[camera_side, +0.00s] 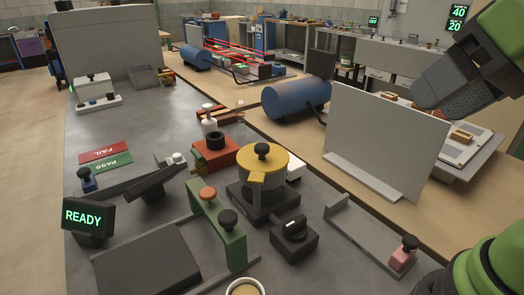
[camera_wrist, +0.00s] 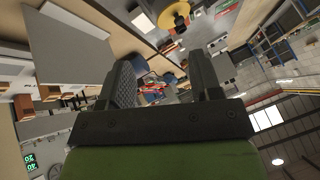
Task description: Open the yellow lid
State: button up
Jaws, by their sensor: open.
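The yellow lid (camera_side: 275,162) with a black knob lies flat on a round pot on a dark square base, in the middle of the bench in the side view. A yellow tab or handle sticks out from its front edge. The lid also shows in the wrist view (camera_wrist: 172,20), small, near the top edge. My gripper (camera_side: 436,98) is at the upper right of the side view, well away from the lid and partly cut off. In the wrist view my gripper (camera_wrist: 160,82) has its two fingers apart, with nothing held between them.
A grey upright panel (camera_side: 385,140) stands between my gripper and the lid in the side view. A green bracket (camera_side: 228,235) with knobs and a black box with a knob (camera_side: 293,238) stand close before the pot. A red block (camera_side: 215,154) is behind it at left.

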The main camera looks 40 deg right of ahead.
jog(key=w+a+n+g, duration=0.15)
jog(key=w+n, duration=0.35)
jog(key=w, duration=0.6)
jog(key=n+g+y, duration=0.1)
jog(key=n+g, duration=0.2)
jog(key=n, duration=0.4)
send_near(263, 146)
jog(key=shift+t, duration=0.25)
jog(key=x, duration=0.9)
jog(key=shift+s, duration=0.1)
grip_shut()
